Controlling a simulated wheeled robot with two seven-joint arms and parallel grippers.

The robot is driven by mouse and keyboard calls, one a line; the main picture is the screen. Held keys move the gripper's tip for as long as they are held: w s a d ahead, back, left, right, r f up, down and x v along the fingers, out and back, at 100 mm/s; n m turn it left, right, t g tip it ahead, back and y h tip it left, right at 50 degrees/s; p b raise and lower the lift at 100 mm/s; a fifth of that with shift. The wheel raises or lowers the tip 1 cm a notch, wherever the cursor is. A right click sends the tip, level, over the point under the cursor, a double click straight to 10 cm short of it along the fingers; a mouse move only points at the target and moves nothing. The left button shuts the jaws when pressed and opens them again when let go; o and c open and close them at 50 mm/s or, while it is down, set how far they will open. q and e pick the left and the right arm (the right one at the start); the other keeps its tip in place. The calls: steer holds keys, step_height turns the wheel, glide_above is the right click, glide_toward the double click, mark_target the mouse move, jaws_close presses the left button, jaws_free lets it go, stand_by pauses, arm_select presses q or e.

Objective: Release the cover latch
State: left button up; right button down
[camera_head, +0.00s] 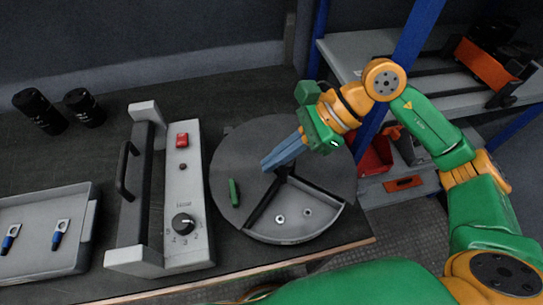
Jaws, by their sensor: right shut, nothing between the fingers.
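A round grey cover plate (240,150) lies on the dark bench, with an open wedge-shaped compartment (285,232) at its front right. Two small ring-like metal parts sit in the compartment. A small green bar (233,192) stands on the left part of the plate; I cannot tell if it is the latch. My right gripper (266,166) reaches in from the upper right. Its blue-grey fingers are shut and empty, with tips over the plate's middle near the compartment's inner corner. I cannot tell if they touch it. My left gripper is out of view.
Left of the plate stands a grey unit (182,215) with a red switch (182,140), a knob and a black handle (125,172). A grey tray (40,260) holds two blue-sleeved lugs. Two black cylinders (40,108) are at the back left. Shelving with blue posts stands right.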

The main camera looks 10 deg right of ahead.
mark_target(236, 188)
steer(key=x, duration=0.7)
steer(key=shift+p, duration=0.3)
steer(key=shift+b, duration=0.4)
steer(key=shift+w+n, duration=0.1)
steer(key=shift+n, duration=0.3)
